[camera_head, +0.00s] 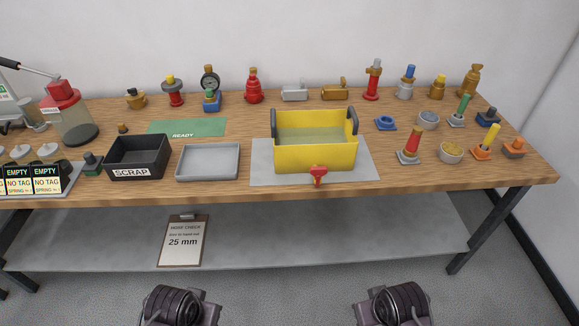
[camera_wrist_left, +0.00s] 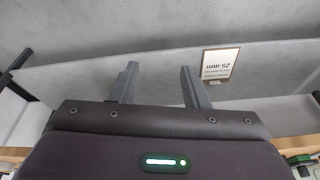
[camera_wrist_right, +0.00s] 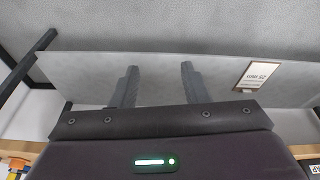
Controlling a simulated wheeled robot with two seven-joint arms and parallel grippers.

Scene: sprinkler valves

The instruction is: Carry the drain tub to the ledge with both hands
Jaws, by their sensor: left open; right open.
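The drain tub (camera_head: 315,158) is a yellow open box with dark handles at its left and right ends. It stands upright on a grey mat (camera_head: 265,172) on the wooden bench. A red tap-like piece (camera_head: 318,174) shows at its lower front. My left gripper (camera_wrist_left: 158,67) is open and empty in the left wrist view. My right gripper (camera_wrist_right: 159,67) is open and empty in the right wrist view. Both are apart from the tub; in the head view only my arms show at the bottom edge. I cannot tell which surface is the ledge; a grey lower shelf (camera_head: 330,233) runs under the bench.
A black SCRAP bin (camera_head: 138,158) and a grey tray (camera_head: 208,162) stand left of the tub. Several valves and small bowls stand right of it, with more fittings in a row behind.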

